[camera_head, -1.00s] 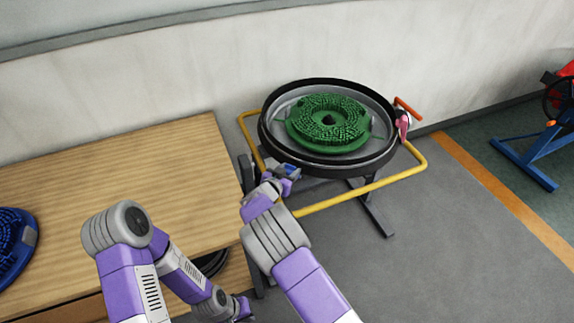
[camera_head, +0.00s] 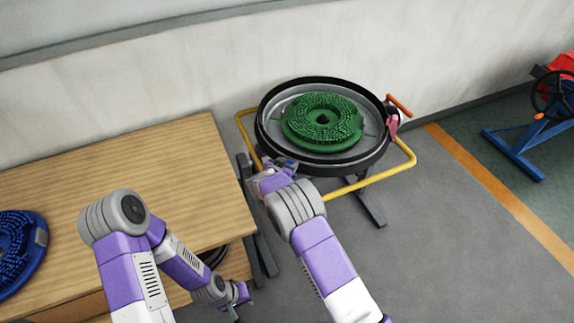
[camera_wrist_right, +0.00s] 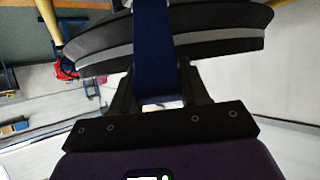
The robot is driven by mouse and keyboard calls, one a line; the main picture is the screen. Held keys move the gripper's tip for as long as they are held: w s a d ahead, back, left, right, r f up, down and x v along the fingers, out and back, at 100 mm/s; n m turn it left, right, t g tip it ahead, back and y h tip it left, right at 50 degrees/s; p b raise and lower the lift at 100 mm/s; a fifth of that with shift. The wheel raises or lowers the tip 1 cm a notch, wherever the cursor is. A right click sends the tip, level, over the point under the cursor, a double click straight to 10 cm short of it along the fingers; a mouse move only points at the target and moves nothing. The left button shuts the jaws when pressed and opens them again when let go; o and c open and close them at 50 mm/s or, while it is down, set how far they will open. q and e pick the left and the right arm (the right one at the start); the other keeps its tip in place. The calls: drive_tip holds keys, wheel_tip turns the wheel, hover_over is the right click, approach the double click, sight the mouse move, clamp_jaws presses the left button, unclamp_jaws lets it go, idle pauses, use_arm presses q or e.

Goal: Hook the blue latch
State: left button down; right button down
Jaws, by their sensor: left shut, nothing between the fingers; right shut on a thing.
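The blue latch (camera_head: 288,163) is at the near-left side of the round black-rimmed tank (camera_head: 375,158), mostly hidden by my right gripper (camera_head: 274,168) in the head view. In the right wrist view the latch shows as a dark blue bar (camera_wrist_right: 155,50) between the two dark fingers of my right gripper (camera_wrist_right: 158,98), which is shut on it. The bar reaches up across the tank's black and grey rim (camera_wrist_right: 225,42). I cannot tell whether its end is hooked. My left gripper (camera_head: 241,291) is shut and empty, low beside the wooden table, partly hidden.
A green brush disc (camera_head: 300,122) lies in the tank. A yellow tube frame (camera_head: 410,150) surrounds it. A pink latch (camera_head: 392,122) with an orange handle (camera_head: 399,105) sits at its right. The wooden table (camera_head: 140,175) at left holds a blue brush disc (camera_head: 15,245).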

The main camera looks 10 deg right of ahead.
drive_tip(key=shift+w+d+r, duration=0.15)
drive_tip(key=shift+r, duration=0.05)
drive_tip(key=c, duration=1)
unclamp_jaws()
drive_tip(key=o, duration=0.4)
drive_tip(key=shift+f, duration=0.15)
drive_tip(key=shift+c, duration=0.2)
drive_tip(key=v, duration=0.7)
drive_tip(key=shift+s+p, duration=0.2)
drive_tip(key=shift+p, duration=0.2)
